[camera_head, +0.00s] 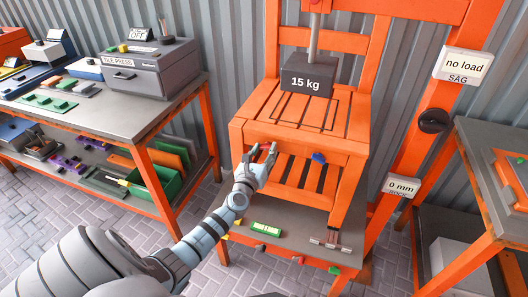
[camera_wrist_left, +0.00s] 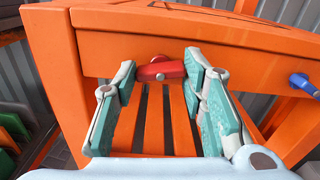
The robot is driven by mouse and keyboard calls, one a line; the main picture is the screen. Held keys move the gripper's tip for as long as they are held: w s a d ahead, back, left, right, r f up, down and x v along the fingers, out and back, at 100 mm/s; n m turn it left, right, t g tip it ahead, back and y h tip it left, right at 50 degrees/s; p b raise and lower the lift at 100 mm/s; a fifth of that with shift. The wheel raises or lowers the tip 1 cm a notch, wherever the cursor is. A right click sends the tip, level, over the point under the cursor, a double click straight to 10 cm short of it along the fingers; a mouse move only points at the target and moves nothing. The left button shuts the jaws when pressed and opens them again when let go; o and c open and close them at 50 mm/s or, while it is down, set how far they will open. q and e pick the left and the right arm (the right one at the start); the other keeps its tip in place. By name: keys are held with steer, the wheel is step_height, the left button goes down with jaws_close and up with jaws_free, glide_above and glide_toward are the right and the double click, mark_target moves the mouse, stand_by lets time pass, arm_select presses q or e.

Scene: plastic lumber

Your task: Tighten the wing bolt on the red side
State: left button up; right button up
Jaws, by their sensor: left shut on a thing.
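The red wing bolt (camera_wrist_left: 161,69) sits on the front rail of the orange chair-like frame (camera_head: 298,137), at the left end of the rail. My left gripper (camera_head: 262,153) reaches it from the front. In the left wrist view my left gripper (camera_wrist_left: 162,72) is shut on the red wing bolt, with a fingertip on each side of it. In the head view the fingers hide most of this bolt. A blue wing bolt (camera_head: 319,157) sits farther right on the same rail; it also shows in the left wrist view (camera_wrist_left: 304,85). My right gripper is not in view.
A dark 15 kg weight (camera_head: 306,77) stands over the slatted seat. Signs read "no load" (camera_head: 464,66) and "0 mm" (camera_head: 402,187). A grey bench (camera_head: 110,112) with a tile press (camera_head: 150,68) is at left. Another bench (camera_head: 490,150) is at right.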

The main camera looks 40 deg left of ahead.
arm_select(q)
steer(key=o, duration=1.2)
steer(key=shift+c, duration=0.2)
